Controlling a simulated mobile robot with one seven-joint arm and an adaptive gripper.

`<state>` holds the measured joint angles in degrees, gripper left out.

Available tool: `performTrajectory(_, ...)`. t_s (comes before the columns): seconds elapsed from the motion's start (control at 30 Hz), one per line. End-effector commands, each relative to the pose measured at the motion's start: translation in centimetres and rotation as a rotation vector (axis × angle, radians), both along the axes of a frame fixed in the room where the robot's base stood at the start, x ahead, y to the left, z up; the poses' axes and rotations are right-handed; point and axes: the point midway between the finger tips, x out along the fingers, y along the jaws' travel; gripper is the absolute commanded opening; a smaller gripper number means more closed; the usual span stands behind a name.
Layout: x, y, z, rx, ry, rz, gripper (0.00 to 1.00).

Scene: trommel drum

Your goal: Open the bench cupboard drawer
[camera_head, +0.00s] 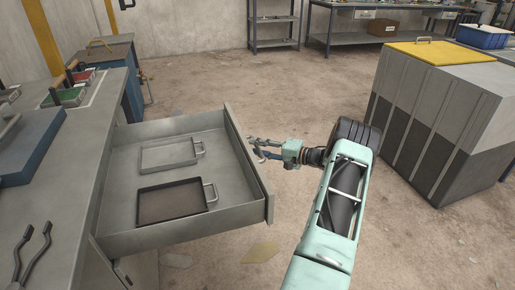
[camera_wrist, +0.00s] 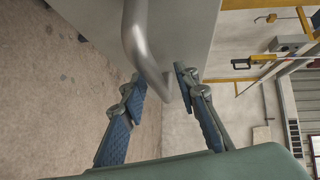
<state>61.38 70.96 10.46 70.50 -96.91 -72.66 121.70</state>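The grey bench cupboard drawer (camera_head: 228,195) is pulled far out of the bench (camera_head: 85,140) on the left. Two shallow trays with handles lie inside it, a light one (camera_head: 168,155) and a dark one (camera_head: 170,203). My gripper (camera_head: 256,148) is just outside the drawer front, to its right. In the wrist view the drawer's grey bar handle (camera_wrist: 148,55) runs down between my two blue-padded fingers (camera_wrist: 160,82). The fingers are spread, with visible gaps beside the bar. The head view does not clearly show the handle.
A grey block-shaped unit with a yellow lid (camera_head: 426,51) stands to the right of my arm. A blue cabinet (camera_head: 120,75) is beyond the bench, and shelving (camera_head: 274,20) stands at the back. The floor between is mostly clear. Long-handled pliers (camera_head: 32,255) lie on the bench.

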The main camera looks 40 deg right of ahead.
Motion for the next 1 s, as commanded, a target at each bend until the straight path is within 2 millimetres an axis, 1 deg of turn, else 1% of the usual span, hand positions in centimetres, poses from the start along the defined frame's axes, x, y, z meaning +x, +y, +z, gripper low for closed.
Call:
performTrajectory(0.17, -0.2, -0.1, 0.0, 0.000, 0.001, 0.000, 0.28)
performTrajectory(0.27, -1.1, -0.6, 0.1, -0.001, 0.003, -0.002, 0.28)
performTrajectory(0.37, -2.6, -1.4, 0.3, -0.001, 0.003, -0.003, 0.28)
performTrajectory(0.6, -7.2, -3.7, 1.0, 0.000, 0.002, -0.003, 0.28)
performTrajectory(0.7, -8.7, -4.4, 1.3, -0.001, 0.001, -0.002, 0.28)
performTrajectory(0.83, -10.1, -5.0, 1.5, -0.001, 0.001, -0.001, 0.28)
performTrajectory(1.0, -10.7, -5.3, 1.7, 0.000, 0.000, 0.001, 0.28)
